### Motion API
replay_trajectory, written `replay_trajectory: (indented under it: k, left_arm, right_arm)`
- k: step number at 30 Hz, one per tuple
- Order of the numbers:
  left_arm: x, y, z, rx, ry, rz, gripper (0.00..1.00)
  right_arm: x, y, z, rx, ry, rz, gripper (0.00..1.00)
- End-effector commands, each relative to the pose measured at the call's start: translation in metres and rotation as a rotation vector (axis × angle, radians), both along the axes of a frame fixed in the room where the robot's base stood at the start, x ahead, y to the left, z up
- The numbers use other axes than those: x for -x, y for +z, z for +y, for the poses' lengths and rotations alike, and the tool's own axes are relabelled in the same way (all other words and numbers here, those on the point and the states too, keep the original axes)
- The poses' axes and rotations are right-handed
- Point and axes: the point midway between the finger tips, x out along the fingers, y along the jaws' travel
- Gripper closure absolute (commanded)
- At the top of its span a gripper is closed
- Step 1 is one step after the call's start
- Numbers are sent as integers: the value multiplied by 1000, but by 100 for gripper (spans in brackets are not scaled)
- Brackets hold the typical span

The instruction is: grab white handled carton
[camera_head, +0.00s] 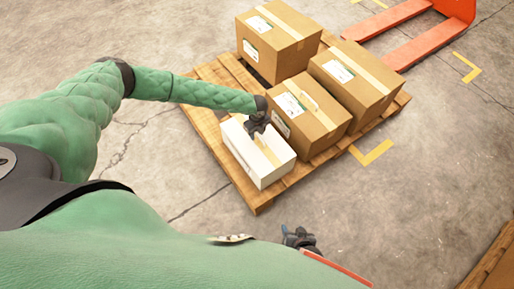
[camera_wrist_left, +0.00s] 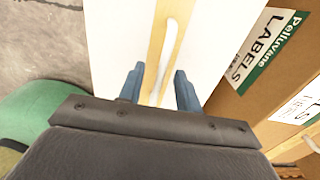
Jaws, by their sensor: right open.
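The white carton (camera_head: 250,168) sits on the near left corner of the wooden pallet, with a tan tape strip along its top. In the left wrist view the carton (camera_wrist_left: 118,30) fills the middle, with a white handle (camera_wrist_left: 169,45) running along its tape. My left gripper (camera_head: 258,130) is over the carton's top. Its two blue fingers (camera_wrist_left: 159,80) stand apart, with the handle's line between them; I cannot tell how far above the handle they are. My right gripper (camera_head: 300,240) is low at the bottom of the head view, open and away from the carton.
Several brown cartons share the pallet (camera_head: 262,200): one right beside the white carton (camera_head: 318,131), one at the back (camera_head: 278,58), one at right (camera_head: 350,95). An orange pallet jack (camera_head: 415,45) is behind. The concrete floor in front is clear.

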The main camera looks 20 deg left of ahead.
Motion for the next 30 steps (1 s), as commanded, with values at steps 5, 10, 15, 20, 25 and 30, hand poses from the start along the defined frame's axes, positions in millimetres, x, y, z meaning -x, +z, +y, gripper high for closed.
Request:
replay_trajectory:
  k: [5, 10, 15, 20, 25, 30]
  left_arm:
    - [0, 0, 0, 0, 0, 0, 66]
    - [0, 0, 0, 0, 0, 0, 99]
    - [0, 0, 0, 0, 0, 0, 100]
    - [0, 0, 0, 0, 0, 0, 100]
    - [0, 0, 0, 0, 0, 0, 100]
    - [0, 0, 0, 0, 1, 0, 100]
  right_arm:
    - [0, 0, 0, -1, 1, 0, 45]
    - [0, 0, 0, 0, 0, 0, 45]
    - [0, 0, 0, 0, 0, 1, 45]
    - [0, 0, 0, 0, 0, 1, 45]
    - [0, 0, 0, 1, 0, 1, 45]
    - [0, 0, -1, 1, 0, 1, 45]
